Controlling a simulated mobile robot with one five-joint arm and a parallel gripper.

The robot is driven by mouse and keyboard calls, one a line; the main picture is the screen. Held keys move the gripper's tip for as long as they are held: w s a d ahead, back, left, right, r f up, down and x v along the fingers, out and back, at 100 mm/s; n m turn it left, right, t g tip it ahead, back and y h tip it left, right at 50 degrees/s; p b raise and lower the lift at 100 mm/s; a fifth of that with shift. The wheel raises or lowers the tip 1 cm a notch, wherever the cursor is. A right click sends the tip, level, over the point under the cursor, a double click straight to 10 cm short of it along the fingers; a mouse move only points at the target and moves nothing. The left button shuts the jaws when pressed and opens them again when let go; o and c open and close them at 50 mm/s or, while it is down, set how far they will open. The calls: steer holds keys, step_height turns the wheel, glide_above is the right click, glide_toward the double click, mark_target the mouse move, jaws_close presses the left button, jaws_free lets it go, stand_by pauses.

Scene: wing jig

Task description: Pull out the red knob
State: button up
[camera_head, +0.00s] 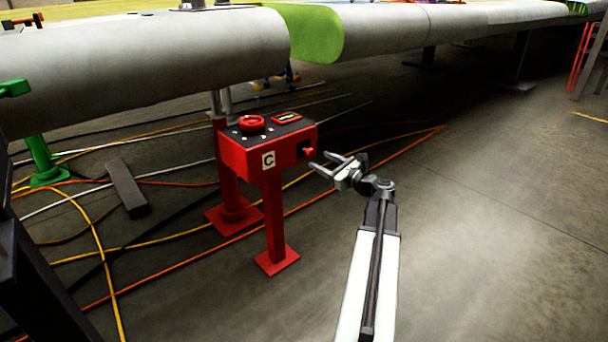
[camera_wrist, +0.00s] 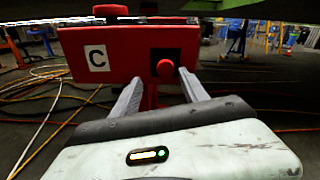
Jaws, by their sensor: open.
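The red knob (camera_head: 309,151) sticks out from a dark square on the right side face of a red box (camera_head: 243,155) marked C. In the wrist view the knob (camera_wrist: 165,68) shows as a round red end, with the C face of the box (camera_wrist: 98,85) to its left. My gripper (camera_head: 323,161) is open and empty, just to the right of the knob in the head view. In the wrist view its two fingers (camera_wrist: 157,84) point at the box, and the knob appears between their tips, nearer the right one. I cannot tell whether any finger touches it.
A large grey wing (camera_head: 150,55) hangs behind and above. Orange and yellow cables (camera_head: 100,270) cross the floor.

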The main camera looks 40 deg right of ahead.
mark_target(312, 153)
steer(key=shift+m, duration=0.3)
steer(key=w, duration=0.2)
steer(key=w+d, duration=0.1)
steer(key=w, duration=0.4)
steer(key=shift+w+d, duration=0.2)
steer(key=shift+w, duration=0.15)
jaws_close()
stand_by(0.9)
